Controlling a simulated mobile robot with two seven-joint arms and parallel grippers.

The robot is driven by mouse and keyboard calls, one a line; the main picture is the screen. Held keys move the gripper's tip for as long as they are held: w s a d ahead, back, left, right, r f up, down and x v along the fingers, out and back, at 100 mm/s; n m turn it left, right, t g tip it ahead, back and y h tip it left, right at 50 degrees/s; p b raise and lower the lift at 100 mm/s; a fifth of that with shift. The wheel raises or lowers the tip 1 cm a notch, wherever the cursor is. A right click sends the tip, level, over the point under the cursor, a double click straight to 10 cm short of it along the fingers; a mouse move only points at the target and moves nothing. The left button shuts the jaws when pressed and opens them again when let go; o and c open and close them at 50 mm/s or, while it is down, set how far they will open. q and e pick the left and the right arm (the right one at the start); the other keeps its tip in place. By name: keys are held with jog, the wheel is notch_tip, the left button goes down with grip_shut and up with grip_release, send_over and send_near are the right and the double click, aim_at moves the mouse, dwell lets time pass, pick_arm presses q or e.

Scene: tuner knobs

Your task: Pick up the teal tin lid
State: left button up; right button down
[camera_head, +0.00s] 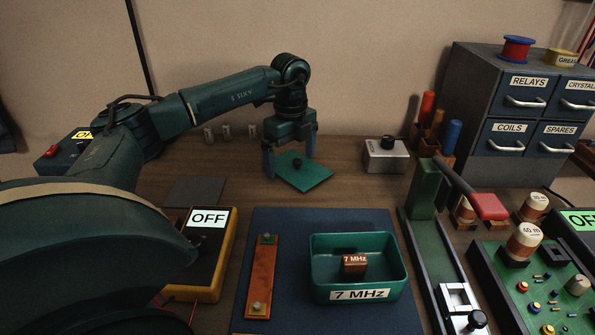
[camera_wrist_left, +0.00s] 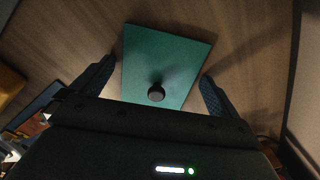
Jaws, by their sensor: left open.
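The teal tin lid (camera_head: 314,180) is a flat teal rectangle with a dark round knob (camera_head: 297,162). It lies on the wooden table behind the blue mat. My left gripper (camera_head: 289,163) is open above the lid, with its fingers pointing down on either side of the knob. In the left wrist view the lid (camera_wrist_left: 165,55) lies between the two spread fingers (camera_wrist_left: 155,85), and its knob (camera_wrist_left: 156,93) shows near the lid's near edge. The fingers do not appear to touch the knob. My right gripper is not in view.
A teal tin (camera_head: 318,285) labelled 7 MHz stands on the blue mat (camera_head: 390,318) with a brown block (camera_head: 354,264) inside. A grey box with a black knob (camera_head: 386,158) stands right of the lid. A drawer cabinet (camera_head: 470,100) stands at the back right.

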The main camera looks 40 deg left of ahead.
pick_arm(q)
jog(key=c, duration=0.8)
jog(key=shift+c, duration=0.2)
